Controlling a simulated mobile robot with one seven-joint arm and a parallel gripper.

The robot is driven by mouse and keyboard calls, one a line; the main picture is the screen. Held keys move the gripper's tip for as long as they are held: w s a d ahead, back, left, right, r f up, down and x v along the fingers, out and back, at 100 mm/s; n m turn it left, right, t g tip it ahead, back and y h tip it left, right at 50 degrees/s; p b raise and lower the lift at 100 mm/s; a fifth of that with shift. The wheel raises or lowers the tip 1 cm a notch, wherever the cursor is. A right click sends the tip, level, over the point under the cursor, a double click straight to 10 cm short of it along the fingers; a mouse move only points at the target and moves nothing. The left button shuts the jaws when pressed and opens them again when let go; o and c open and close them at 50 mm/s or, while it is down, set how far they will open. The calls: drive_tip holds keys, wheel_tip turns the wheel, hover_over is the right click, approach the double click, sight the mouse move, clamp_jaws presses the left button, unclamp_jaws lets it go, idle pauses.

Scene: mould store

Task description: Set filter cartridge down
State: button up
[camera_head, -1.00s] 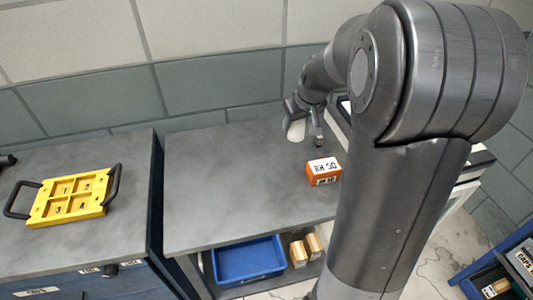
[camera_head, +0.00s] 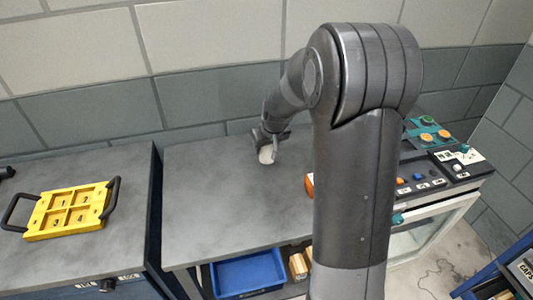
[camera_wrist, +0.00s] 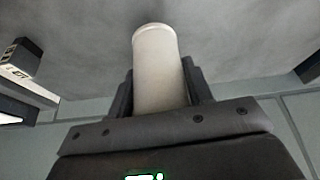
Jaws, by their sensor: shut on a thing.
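The filter cartridge (camera_wrist: 160,70) is a white cylinder, held between the two fingers of my gripper (camera_wrist: 160,95) in the wrist view. In the head view the cartridge (camera_head: 266,156) shows as a small white shape at the end of my gripper (camera_head: 269,146), over the back part of the grey worktop (camera_head: 210,190). My gripper is shut on it. I cannot tell whether the cartridge touches the worktop.
An orange box (camera_head: 309,186) is mostly hidden behind my arm. A control panel with buttons (camera_head: 428,180) stands at the right. A yellow tray with handles (camera_head: 66,211) lies on the left cabinet. A blue bin (camera_head: 248,274) sits below. The worktop's left part is clear.

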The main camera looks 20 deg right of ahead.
sight(266, 153)
drive_tip(key=shift+f, duration=1.6)
drive_tip(key=o, duration=1)
drive_tip(key=shift+f, duration=0.1)
drive_tip(key=a+v, duration=0.1)
drive_tip(key=v, duration=1.1)
drive_tip(key=shift+m+t+h, duration=0.4)
drive_tip(key=shift+m+t, duration=0.1)
drive_tip(key=shift+m, duration=0.4)
drive_tip(key=s+a+r, duration=0.1)
drive_tip(key=s+r, duration=0.2)
drive_tip(key=s, duration=0.6)
drive_tip(key=s+r, duration=0.3)
drive_tip(key=s, duration=0.6)
drive_tip(key=s+a+r, duration=0.1)
drive_tip(key=s+r, duration=0.2)
drive_tip(key=s, duration=0.6)
drive_tip(key=shift+s+a+r, duration=0.25)
drive_tip(key=shift+s+a, duration=0.1)
drive_tip(key=shift+s, duration=0.05)
